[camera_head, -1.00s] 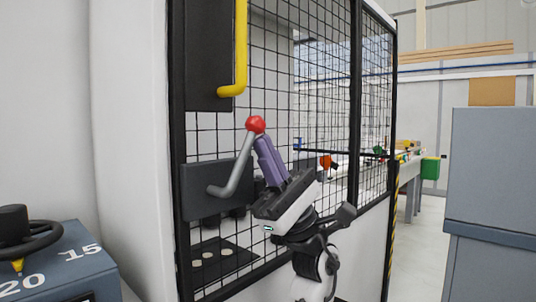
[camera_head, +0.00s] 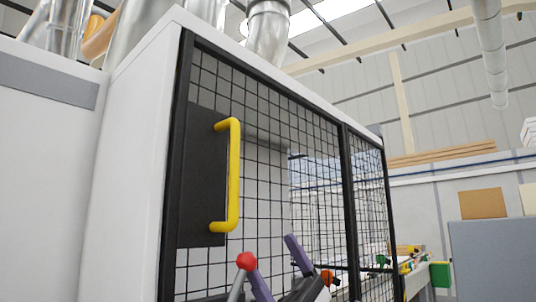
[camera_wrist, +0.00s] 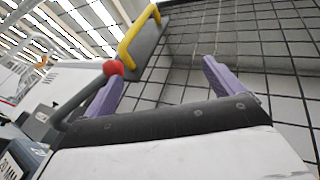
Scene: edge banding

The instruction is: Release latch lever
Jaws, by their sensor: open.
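The latch lever is a grey bent rod with a red ball knob (camera_head: 246,261), in front of the mesh door at the bottom of the head view. Its lower part is cut off there. In the wrist view the red knob (camera_wrist: 113,68) and grey rod (camera_wrist: 87,94) show at the left, by the left purple finger. My gripper (camera_head: 274,264) has two purple fingers, spread apart. It is open, with nothing seen between the fingers (camera_wrist: 163,82). The left finger overlaps the lever in view; I cannot tell whether they touch.
A yellow handle (camera_head: 234,175) on a dark plate (camera_head: 200,170) stands above the lever on the black mesh door (camera_head: 270,150). The white cabinet wall (camera_head: 125,180) is to the left. A grey cabinet (camera_head: 495,255) stands at the right.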

